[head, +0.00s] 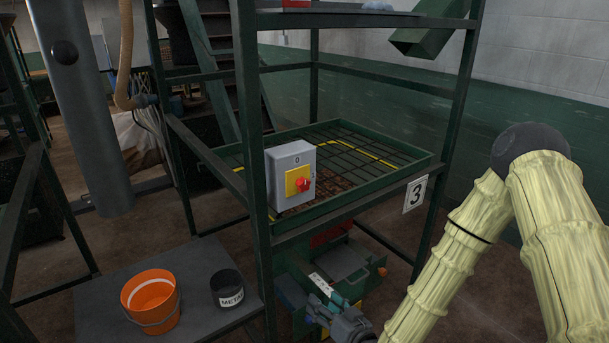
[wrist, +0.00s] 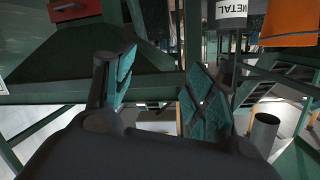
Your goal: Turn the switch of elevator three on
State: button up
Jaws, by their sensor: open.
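The elevator three switch is a grey box (head: 283,192) with a yellow plate and a red rotary knob (head: 305,184). It is mounted at the front left corner of the green frame, above the front rail. A "0" is marked above the yellow plate; I cannot tell exactly which way the knob points. A sign with "3" (head: 415,194) hangs on the same rail to the right. My gripper (head: 331,298) is below the rail, lower and a little right of the box, apart from it. Its two teal fingers are spread and empty in the wrist view (wrist: 160,92), where the switch does not show.
An orange bucket (head: 150,303) and a black container labelled METAL (head: 228,288) stand on a grey platform at lower left. The frame's front left post (head: 251,110) rises beside the switch box. Green machinery (head: 300,288) lies behind my gripper. Space before the switch looks clear.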

aim_at(306, 186)
jog(key=w+r+t+y+p, duration=0.1)
jog(key=w+r+t+p, duration=0.2)
jog(key=r, duration=0.9)
jog(key=w+r+t+y, duration=0.25)
jog(key=w+r, duration=0.25)
jog(key=r, duration=0.6)
jog(key=shift+t+h, duration=0.35)
jog(key=p+x, duration=0.4)
jog(key=x, duration=0.6)
jog(key=shift+a+p, duration=0.3)
jog(key=c, duration=1)
